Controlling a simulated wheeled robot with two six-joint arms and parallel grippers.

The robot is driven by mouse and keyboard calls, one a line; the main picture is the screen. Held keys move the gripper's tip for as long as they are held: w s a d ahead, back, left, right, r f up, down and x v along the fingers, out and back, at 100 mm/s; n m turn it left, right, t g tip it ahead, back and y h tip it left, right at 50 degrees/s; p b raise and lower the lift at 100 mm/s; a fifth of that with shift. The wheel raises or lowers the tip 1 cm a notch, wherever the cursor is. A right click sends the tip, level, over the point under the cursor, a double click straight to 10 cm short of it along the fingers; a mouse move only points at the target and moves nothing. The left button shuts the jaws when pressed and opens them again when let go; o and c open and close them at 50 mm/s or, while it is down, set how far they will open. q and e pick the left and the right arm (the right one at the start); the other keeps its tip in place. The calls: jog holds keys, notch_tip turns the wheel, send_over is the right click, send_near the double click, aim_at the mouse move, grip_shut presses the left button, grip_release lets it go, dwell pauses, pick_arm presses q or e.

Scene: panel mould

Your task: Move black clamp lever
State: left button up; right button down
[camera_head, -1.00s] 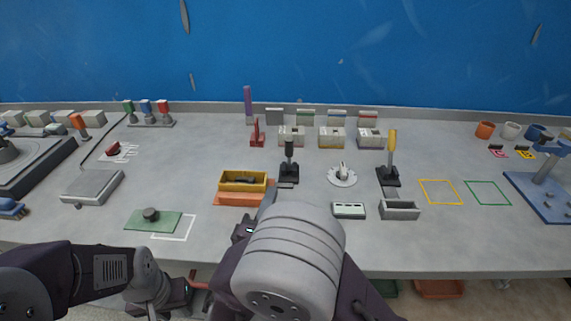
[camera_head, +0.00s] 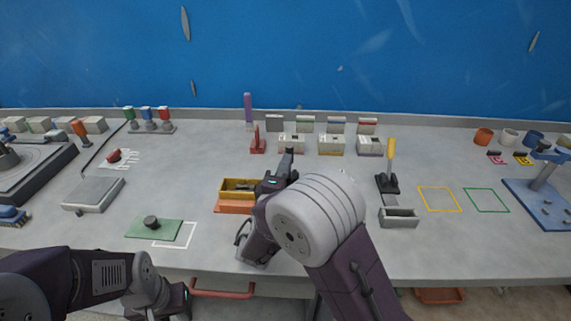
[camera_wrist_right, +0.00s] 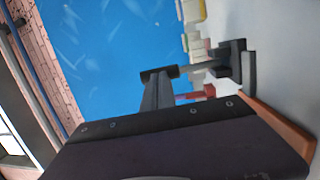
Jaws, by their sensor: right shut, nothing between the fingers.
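The black clamp lever (camera_head: 289,154) stands roughly upright on the bench, beside the yellow bin, with its lower part hidden behind my right gripper and wrist. In the right wrist view it lies sideways in the picture, with a crosswise black head (camera_wrist_right: 160,73), a thin shaft and a dark base at the right. My right gripper (camera_head: 272,182) is shut and empty, close in front of the lever. In the wrist view its fingers (camera_wrist_right: 157,96) overlap the lever's head; I cannot tell whether they touch.
A yellow bin (camera_head: 236,187) on an orange base is just left of the right gripper. A yellow-handled lever (camera_head: 391,158) and a grey tray (camera_head: 399,217) stand to the right. A green plate (camera_head: 153,229) lies to the left. Several small boxes line the back.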

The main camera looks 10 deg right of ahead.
aim_at(287, 145)
jog(key=w+g+y+p, duration=0.1)
jog(key=w+g+p, duration=0.1)
jog(key=p, duration=0.1)
jog(key=w+d+r+g+p, duration=0.1)
jog(key=w+g+p, duration=0.1)
jog(key=p, duration=0.2)
jog(key=w+r+n+g+y+p, duration=0.1)
jog(key=w+g+p, duration=0.1)
jog(key=p, duration=0.2)
jog(key=shift+d+y, duration=0.3)
jog(key=shift+d, duration=0.1)
jog(key=shift+w+f+g+p, duration=0.3)
jog(key=shift+w+g+p, duration=0.1)
jog(key=shift+p, duration=0.55)
